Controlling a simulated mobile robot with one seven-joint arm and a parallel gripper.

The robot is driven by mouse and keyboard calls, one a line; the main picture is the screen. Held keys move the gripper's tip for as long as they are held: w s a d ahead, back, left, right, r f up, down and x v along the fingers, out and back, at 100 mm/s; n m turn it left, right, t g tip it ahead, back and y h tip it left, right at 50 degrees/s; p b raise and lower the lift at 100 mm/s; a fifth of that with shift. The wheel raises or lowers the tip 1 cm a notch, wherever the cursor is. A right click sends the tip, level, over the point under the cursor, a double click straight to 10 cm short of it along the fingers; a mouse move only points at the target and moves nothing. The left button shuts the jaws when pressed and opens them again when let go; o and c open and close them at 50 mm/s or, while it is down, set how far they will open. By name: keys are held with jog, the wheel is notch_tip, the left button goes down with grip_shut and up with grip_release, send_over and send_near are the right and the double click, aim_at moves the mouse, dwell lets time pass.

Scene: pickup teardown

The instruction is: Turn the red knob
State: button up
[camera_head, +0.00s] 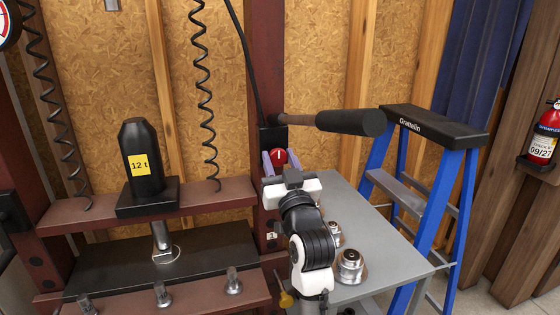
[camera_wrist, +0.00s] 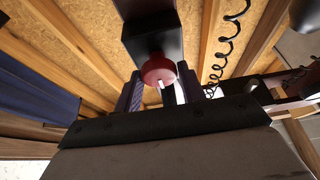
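The red knob (camera_head: 278,157), with a white mark on its face, sits on a black box fixed to the dark red press column. In the wrist view the knob (camera_wrist: 158,72) is in the upper middle, below the black box. My gripper (camera_head: 280,162) is at the knob, with one purple finger on each side of it. In the wrist view the fingers of my gripper (camera_wrist: 160,80) stand apart and flank the knob. Narrow gaps seem to show beside it, but contact is hard to judge. Nothing else is between the fingers.
A black-ended bar (camera_head: 350,122) juts out just above the knob. A grey table (camera_head: 385,250) with metal parts (camera_head: 350,266) lies below right. A blue ladder (camera_head: 440,215) stands right. A black bottle jack (camera_head: 142,165) and coiled cables (camera_head: 203,95) are left.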

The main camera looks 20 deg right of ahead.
jog(key=c, duration=0.5)
jog(key=shift+f+b, duration=0.1)
jog(key=shift+b, duration=0.3)
